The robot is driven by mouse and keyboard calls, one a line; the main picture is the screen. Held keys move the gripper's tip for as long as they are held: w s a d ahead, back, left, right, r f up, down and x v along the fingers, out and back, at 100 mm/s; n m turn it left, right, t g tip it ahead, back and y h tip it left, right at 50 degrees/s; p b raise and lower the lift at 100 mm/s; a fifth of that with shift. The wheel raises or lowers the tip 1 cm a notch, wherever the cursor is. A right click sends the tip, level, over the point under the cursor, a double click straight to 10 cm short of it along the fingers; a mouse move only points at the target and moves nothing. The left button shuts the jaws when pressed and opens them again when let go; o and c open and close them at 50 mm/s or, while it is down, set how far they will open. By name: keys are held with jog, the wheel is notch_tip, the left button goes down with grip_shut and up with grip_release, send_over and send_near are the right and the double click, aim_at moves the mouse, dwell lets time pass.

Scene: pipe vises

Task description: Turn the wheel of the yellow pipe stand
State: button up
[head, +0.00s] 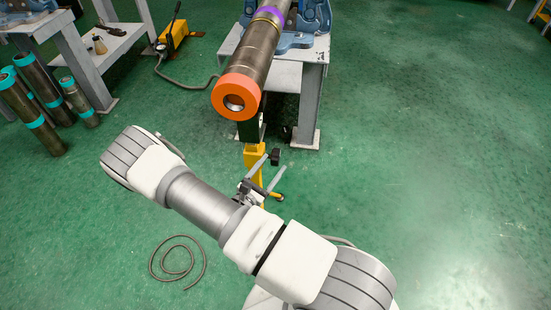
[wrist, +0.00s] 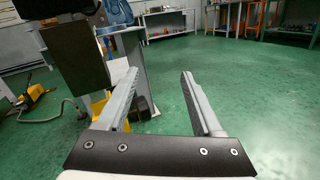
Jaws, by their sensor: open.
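The yellow pipe stand (head: 253,160) stands under the front end of a long pipe, its lower part partly hidden by my arm. A dark knob (head: 275,157) sticks out on the right of its post; I take it to be the wheel. My gripper (head: 270,168) is open and empty beside the post, with its fingers close to the knob; contact cannot be told. In the wrist view, my gripper's fingers (wrist: 160,73) are spread. The stand's dark upper part (wrist: 75,55) is at left, its yellow part (wrist: 98,103) behind the left finger. A dark shape (wrist: 142,106) shows between the fingers.
The pipe (head: 258,55) with an orange end collar (head: 240,95) hangs above my gripper. A grey bench (head: 309,100) with blue vises stands behind. Several teal-banded pipes (head: 30,105) lean at left. A coiled cable (head: 178,262) lies on the floor. The floor at right is clear.

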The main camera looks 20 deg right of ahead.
aim_at(274, 160)
notch_tip(274, 160, down, 12)
jog(key=a+n+t+y+b, duration=0.2)
jog(key=n+t+y, duration=0.3)
jog(key=n, duration=0.2)
jog(key=b+x, duration=0.1)
jog(key=x, duration=0.4)
jog(key=b+x, duration=0.1)
jog(key=x, duration=0.5)
jog(key=b+x, duration=0.2)
jog(key=x, duration=0.3)
jog(key=shift+w+d+f, duration=0.15)
jog(key=shift+d+f, duration=0.2)
jog(key=shift+d, duration=0.15)
grip_shut()
